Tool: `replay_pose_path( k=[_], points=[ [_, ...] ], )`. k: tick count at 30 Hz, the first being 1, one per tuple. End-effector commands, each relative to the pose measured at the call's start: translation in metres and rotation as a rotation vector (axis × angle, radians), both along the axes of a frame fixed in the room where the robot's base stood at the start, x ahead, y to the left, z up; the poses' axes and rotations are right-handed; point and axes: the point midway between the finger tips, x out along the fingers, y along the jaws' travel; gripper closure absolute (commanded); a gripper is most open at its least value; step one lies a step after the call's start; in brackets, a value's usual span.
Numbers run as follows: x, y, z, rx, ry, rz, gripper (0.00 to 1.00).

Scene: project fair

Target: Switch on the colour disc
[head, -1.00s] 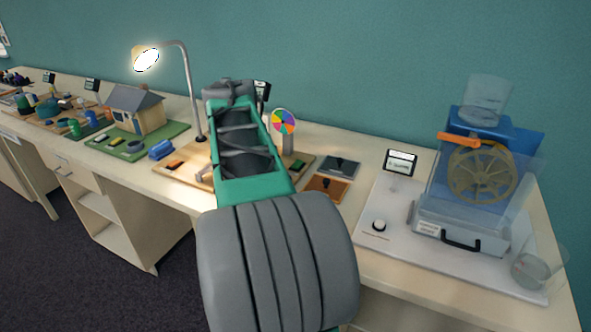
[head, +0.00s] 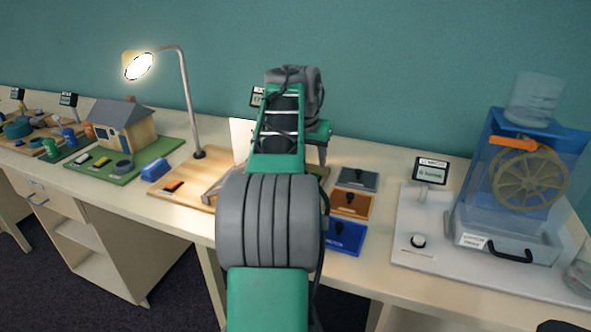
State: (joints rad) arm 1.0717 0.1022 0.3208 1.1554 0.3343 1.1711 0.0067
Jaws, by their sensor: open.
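The colour disc is hidden behind my arm in the head view. My green and grey arm reaches forward over the table and covers the place where the disc stands. Part of the wooden board with the lamp (head: 188,160) shows left of my arm, with a small orange and black switch (head: 173,186) on its front left. My gripper's fingers cannot be made out; the far end of my arm hides them. I cannot tell how close they are to the disc or to any switch beside it.
Grey (head: 357,178), orange (head: 351,204) and blue (head: 346,236) plates lie right of my arm. A water wheel exhibit (head: 528,183) stands at the right on a white base with a knob (head: 417,241). A model house (head: 123,129) stands left, beside a blue block (head: 155,170).

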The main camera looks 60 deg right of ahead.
Motion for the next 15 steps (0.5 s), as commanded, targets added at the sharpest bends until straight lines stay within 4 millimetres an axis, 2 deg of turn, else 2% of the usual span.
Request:
replay_pose_path(
  k=[5, 12, 15],
  points=[
    [-0.001, -0.005, -0.013, 0.001, 0.001, -0.003, 0.55],
    [-0.001, -0.024, -0.056, 0.002, 0.001, -0.008, 0.55],
    [0.001, -0.029, -0.067, 0.001, 0.001, -0.007, 0.55]
  ],
)
